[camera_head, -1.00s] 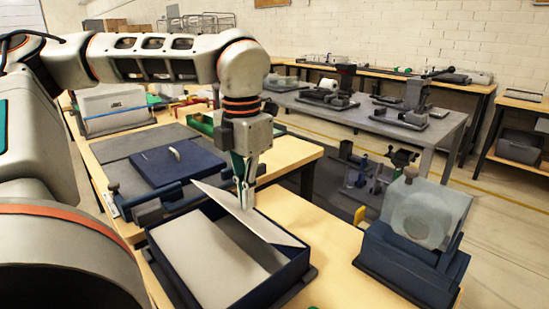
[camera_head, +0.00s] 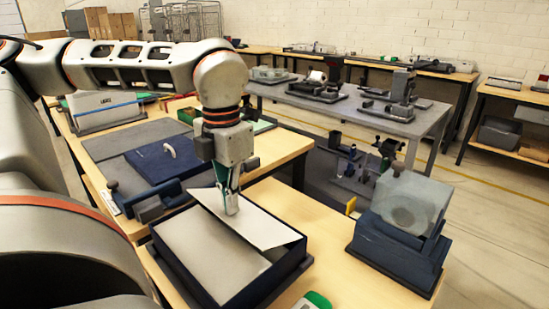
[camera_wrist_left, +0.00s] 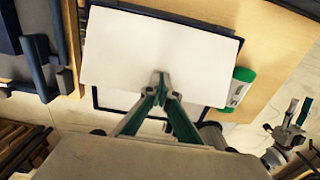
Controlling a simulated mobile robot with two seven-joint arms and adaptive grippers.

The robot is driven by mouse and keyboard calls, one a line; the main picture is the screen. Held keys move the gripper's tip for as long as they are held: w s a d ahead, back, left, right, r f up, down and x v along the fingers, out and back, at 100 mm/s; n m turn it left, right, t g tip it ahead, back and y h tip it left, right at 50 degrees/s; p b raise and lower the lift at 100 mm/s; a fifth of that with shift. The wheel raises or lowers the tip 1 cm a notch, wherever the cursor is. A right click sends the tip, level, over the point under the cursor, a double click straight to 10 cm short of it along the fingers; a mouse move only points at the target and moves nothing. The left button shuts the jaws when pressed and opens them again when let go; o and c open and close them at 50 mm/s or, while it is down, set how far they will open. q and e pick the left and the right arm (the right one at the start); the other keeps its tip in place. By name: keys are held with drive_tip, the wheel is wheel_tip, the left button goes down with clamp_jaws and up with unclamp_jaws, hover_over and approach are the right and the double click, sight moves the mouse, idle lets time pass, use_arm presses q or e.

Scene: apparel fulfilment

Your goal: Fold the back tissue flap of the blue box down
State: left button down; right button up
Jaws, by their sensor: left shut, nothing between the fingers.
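The open blue box (camera_head: 296,262) stands on the wooden table in front of me. A pale sheet (camera_head: 205,255) covers its inside. The back tissue flap (camera_head: 247,221) is a stiff pale panel, now low over the box and tilted slightly. My left gripper (camera_head: 230,207) points down at the flap's upper part, shut and holding nothing. In the left wrist view its fingertips (camera_wrist_left: 160,78) are together over the white tissue (camera_wrist_left: 160,45), which hides most of the box. Whether the tips touch it is hard to tell. My right gripper is not in view.
A blue lid with a handle (camera_head: 165,160) lies on a grey mat behind the box. A dispenser with a translucent cover (camera_head: 410,205) stands to the right. A green-and-white object (camera_head: 314,300) lies near the box's front right corner.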

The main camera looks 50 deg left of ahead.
sight(232, 216)
use_arm(q)
drive_tip(key=shift+f, duration=2.1)
drive_tip(key=shift+r, duration=0.1)
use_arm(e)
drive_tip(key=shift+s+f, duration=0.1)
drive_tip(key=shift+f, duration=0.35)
use_arm(q)
wheel_tip(232, 216, up, 8)
drive_tip(key=shift+r+p, duration=0.1)
drive_tip(key=shift+p, duration=0.25)
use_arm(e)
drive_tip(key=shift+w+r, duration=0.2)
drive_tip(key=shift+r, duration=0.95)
